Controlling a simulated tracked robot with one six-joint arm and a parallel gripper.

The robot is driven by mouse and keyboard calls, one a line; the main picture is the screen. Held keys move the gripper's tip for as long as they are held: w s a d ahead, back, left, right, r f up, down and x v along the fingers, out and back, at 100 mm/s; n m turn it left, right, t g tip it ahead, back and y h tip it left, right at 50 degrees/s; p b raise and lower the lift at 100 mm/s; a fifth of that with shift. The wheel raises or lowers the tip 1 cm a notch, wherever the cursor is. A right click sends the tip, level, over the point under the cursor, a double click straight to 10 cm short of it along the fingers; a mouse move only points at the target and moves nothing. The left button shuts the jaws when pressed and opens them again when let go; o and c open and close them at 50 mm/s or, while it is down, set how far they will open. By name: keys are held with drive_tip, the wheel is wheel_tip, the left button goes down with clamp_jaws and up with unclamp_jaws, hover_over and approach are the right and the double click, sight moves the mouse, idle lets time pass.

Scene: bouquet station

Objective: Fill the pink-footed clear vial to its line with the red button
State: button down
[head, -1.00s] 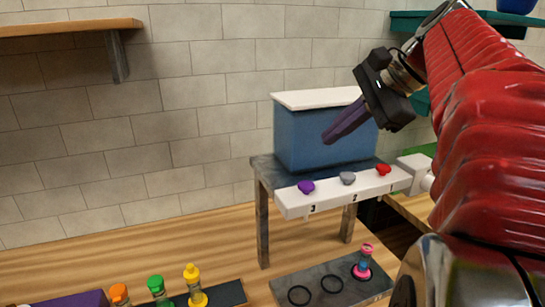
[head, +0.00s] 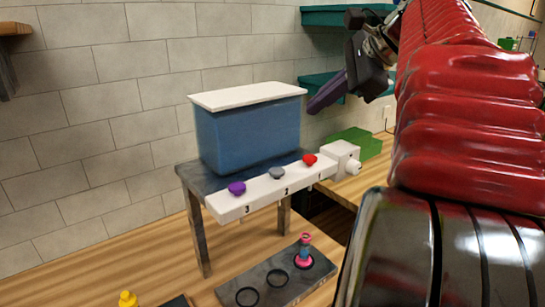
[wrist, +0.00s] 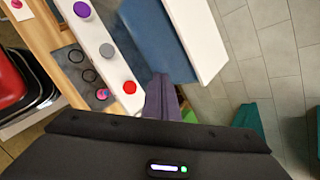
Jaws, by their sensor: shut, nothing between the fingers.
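The pink-footed vial (head: 305,248) stands upright at the right ring of the grey tray, below the dispenser bar. Its liquid level and line are too small to read. The red button (head: 310,159) is on top of the white bar at the end marked 1; it also shows in the wrist view (wrist: 129,87). My gripper (head: 312,108) is shut and empty, its purple fingers held above and apart from the red button, by the tank's right edge. In the wrist view my gripper (wrist: 162,80) points past the tank, right of the red button.
The white bar (head: 225,207) also carries a grey button (head: 277,172) and a purple button (head: 237,188). A blue tank (head: 250,135) with a white lid stands behind on a grey stand (head: 195,235). The grey tray (head: 262,283) has empty rings. A green box (head: 355,143) is at right.

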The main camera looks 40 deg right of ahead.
sight(315, 159)
drive_tip(key=shift+f, duration=4.2)
drive_tip(key=shift+f, duration=0.95)
drive_tip(key=shift+r, duration=1)
drive_tip(key=shift+r, duration=2.5)
